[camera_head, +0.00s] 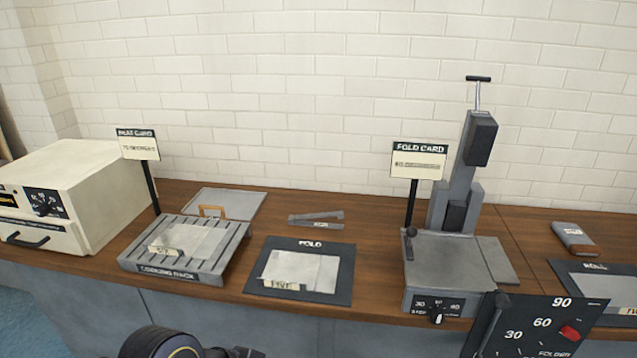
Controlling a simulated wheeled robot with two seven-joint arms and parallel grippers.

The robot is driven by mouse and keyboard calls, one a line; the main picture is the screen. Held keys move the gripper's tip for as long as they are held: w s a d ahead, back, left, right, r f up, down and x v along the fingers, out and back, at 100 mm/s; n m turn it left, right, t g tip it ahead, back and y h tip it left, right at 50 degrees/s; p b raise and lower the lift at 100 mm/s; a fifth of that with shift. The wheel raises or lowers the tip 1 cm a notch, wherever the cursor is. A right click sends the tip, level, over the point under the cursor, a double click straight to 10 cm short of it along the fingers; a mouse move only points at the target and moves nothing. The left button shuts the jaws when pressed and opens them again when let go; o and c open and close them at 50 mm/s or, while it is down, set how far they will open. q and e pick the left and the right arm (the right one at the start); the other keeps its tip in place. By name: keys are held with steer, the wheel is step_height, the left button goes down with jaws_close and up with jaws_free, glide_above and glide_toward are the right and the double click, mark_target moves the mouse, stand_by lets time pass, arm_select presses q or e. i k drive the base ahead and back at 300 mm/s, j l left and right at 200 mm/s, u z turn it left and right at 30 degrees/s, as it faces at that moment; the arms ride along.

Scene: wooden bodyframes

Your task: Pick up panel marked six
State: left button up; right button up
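A pale grey panel (190,240) lies on the slatted cooling rack (170,271) at left; its small tag looks like it may read SIX, but is too small to be sure. Another pale panel (302,268), tagged FIVE, lies on the dark FOLD mat (337,288) right of the rack. My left gripper (240,352) shows only in part at the bottom edge, in front of and below the counter, apart from both panels. Its fingers are too cut off to tell open from shut. My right gripper is not in view.
A cream heater box (75,190) stands at far left. A FOLD CARD sign (418,162) and a tall grey press (462,190) stand right of centre. A black dial panel (540,325) juts up at front right. A ROLL mat (600,268) lies at far right.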

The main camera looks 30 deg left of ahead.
mark_target(182, 240)
steer(key=u, duration=1.8)
steer(key=i+j+z, duration=0.1)
steer(key=z, duration=0.35)
steer(key=j+z, duration=0.1)
steer(key=z, duration=0.4)
steer(key=i+j+z, duration=0.1)
steer(key=z, duration=0.35)
steer(key=j+z, duration=0.2)
steer(key=z, duration=0.3)
steer(key=j+z, duration=0.15)
steer(key=z, duration=0.3)
steer(key=k+j+z, duration=0.2)
steer(key=j, duration=0.25)
steer(key=j+z, duration=0.25)
steer(key=j, duration=0.25)
steer(key=k+j+z, duration=0.2)
steer(key=j, duration=0.2)
steer(key=k+j+z, duration=0.25)
steer(key=j, duration=0.15)
steer(key=k+j+z, duration=0.2)
steer(key=k+j, duration=0.35)
steer(key=j, duration=0.15)
steer(key=k+j, duration=0.3)
steer(key=j, duration=0.15)
